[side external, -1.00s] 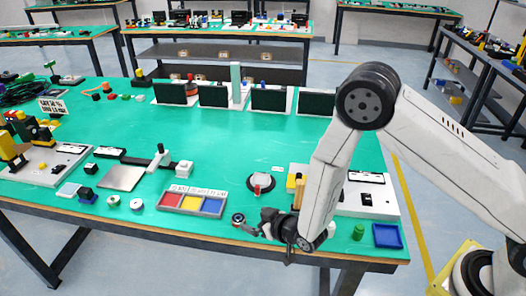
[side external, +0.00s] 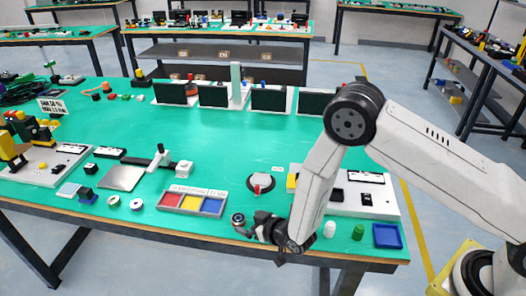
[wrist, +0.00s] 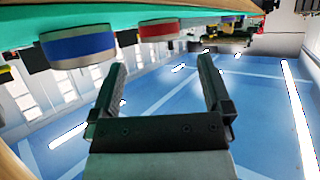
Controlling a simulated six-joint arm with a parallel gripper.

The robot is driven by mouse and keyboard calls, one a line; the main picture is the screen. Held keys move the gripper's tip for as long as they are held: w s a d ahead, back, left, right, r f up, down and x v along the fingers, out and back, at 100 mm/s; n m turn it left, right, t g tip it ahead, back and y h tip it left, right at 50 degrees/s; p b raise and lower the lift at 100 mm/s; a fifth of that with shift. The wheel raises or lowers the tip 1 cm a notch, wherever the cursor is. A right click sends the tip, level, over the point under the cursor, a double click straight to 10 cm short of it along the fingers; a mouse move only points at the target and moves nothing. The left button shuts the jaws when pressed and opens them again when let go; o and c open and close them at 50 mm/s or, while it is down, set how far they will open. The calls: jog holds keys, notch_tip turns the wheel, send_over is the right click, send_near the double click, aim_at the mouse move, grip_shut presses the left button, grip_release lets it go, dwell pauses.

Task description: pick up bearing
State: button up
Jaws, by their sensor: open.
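A small round ring-like piece, which looks like the bearing (side external: 238,219), sits at the table's front edge, just left of my gripper (side external: 248,226) in the side view. My gripper is low at this edge, with its fingers toward the piece. In the wrist view, my gripper (wrist: 158,65) is open with nothing between its fingers. A blue cylinder with a metallic band (wrist: 78,45) shows beyond and left of the left finger, probably the same piece. A red one (wrist: 158,29) is farther off. The fingertips are too small in the side view to tell whether they touch the piece.
A tray with red, yellow and blue compartments (side external: 161,206) lies to the left. A round dark-and-white disc (side external: 260,184) is behind my gripper. A white bottle (side external: 329,229), a green piece (side external: 358,232) and a blue tray (side external: 401,236) stand right. The table middle is clear.

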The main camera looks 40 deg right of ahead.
aim_at(238, 218)
jog(key=shift+x, duration=2.55)
grip_shut()
jog(key=shift+r, duration=0.2)
jog(key=shift+r, duration=0.8)
jog(key=w+r+v, duration=0.1)
jog(key=v, duration=0.7)
jog(key=w+r+v, duration=0.1)
jog(key=r+v, duration=0.1)
jog(key=v, duration=0.7)
jog(key=shift+s+d+r, duration=0.25)
jog(key=shift+d+r, duration=0.05)
jog(key=shift+d, duration=0.15)
